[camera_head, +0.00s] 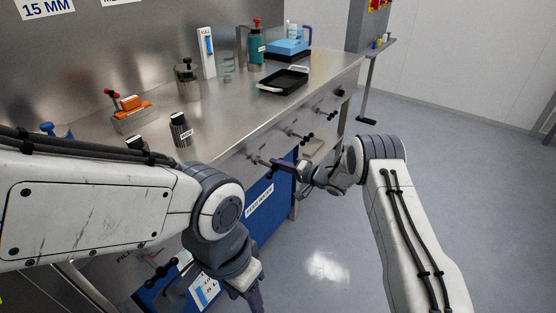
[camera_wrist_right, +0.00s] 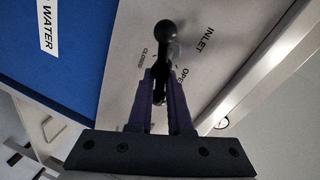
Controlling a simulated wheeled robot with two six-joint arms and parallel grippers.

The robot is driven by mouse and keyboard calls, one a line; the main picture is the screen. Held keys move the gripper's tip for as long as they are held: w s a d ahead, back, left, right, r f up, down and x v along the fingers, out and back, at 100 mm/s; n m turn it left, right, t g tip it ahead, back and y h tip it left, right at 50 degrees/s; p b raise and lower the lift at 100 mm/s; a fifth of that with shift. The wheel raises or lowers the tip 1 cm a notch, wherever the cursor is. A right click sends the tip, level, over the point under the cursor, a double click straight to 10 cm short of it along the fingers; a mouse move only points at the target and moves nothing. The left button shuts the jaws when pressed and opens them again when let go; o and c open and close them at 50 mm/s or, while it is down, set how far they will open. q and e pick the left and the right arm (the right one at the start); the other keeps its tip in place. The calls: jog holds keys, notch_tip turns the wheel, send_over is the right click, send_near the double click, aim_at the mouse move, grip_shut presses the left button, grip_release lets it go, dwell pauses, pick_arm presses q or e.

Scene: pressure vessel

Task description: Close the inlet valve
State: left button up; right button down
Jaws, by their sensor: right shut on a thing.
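The inlet valve lever (camera_wrist_right: 160,55) shows in the right wrist view as a dark handle with a round black knob. It stands in front of a pale plate (camera_wrist_right: 205,65) marked INLET, CLOSED and OPEN. My right gripper (camera_wrist_right: 157,88) is shut on the lever below the knob, with a purple finger on each side. The fingers partly hide the lever's lower part and the OPEN mark. In the head view my right gripper (camera_head: 280,165) is at the bench's front face. My left gripper (camera_head: 248,288) hangs at the bottom, its fingertips cut off or unclear.
Other black-knobbed levers (camera_head: 300,136) stick out of the bench front farther along. A blue panel (camera_head: 262,205) lies below the right gripper. The metal bench top (camera_head: 225,125) carries a black tray (camera_head: 283,81) and several bottles and fittings. The floor at right is clear.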

jog(key=shift+w+d+m+p, duration=0.15)
jog(key=shift+m, duration=0.55)
jog(key=shift+w+d+m+p, duration=0.15)
jog(key=shift+m, duration=0.55)
jog(key=shift+f, duration=0.1)
jog(key=c, duration=0.8)
grip_release()
jog(key=shift+f, duration=0.1)
jog(key=shift+c, duration=0.2)
jog(key=shift+a+g+y, duration=0.1)
jog(key=shift+g+y, duration=0.2)
jog(key=shift+g, duration=0.1)
jog(key=shift+s, duration=0.1)
jog(key=v, duration=1)
jog(key=shift+d+p, duration=0.2)
jog(key=shift+p, duration=0.2)
jog(key=shift+s, duration=0.15)
